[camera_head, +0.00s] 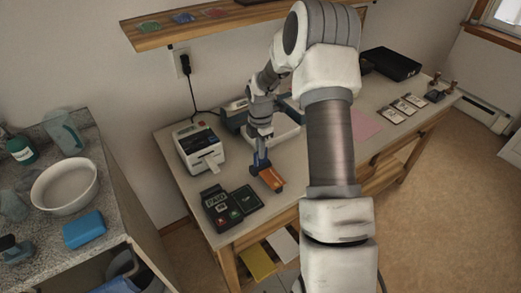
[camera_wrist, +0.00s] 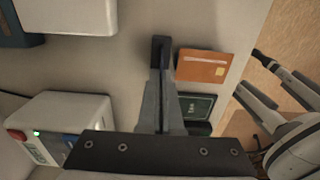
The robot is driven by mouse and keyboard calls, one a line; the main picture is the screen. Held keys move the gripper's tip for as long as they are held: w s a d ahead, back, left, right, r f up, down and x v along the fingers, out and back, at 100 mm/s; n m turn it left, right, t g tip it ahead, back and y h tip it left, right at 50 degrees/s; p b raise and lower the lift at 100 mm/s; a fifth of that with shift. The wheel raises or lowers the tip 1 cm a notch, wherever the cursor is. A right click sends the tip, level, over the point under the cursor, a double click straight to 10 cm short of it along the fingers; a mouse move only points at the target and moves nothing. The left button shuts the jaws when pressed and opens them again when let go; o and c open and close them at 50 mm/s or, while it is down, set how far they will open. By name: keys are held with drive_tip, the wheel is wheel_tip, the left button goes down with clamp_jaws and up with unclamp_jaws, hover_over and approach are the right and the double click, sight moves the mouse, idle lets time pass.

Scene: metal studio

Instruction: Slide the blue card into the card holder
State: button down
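My gripper (camera_head: 261,163) hangs low over the table's near left part. In the wrist view its two dark fingers (camera_wrist: 160,50) are together, and no card shows clearly between them. Some blue shows at the fingers in the head view, but I cannot tell whether it is the blue card or the fingers themselves.
A white label printer (camera_head: 199,147) stands left of my gripper. A black card terminal (camera_head: 219,207) and a dark pad (camera_head: 247,199) lie near the front left edge. Badges (camera_head: 402,106) and a pink sheet (camera_head: 366,124) lie farther right.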

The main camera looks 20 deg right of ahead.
drive_tip(key=shift+f, duration=0.35)
idle(0.5)
drive_tip(key=c, duration=1)
unclamp_jaws()
drive_tip(key=shift+r, duration=0.1)
wheel_tip(320, 180, up, 17)
drive_tip(key=shift+r+p, duration=0.15)
drive_tip(key=shift+p, duration=0.35)
drive_tip(key=shift+r, duration=0.1)
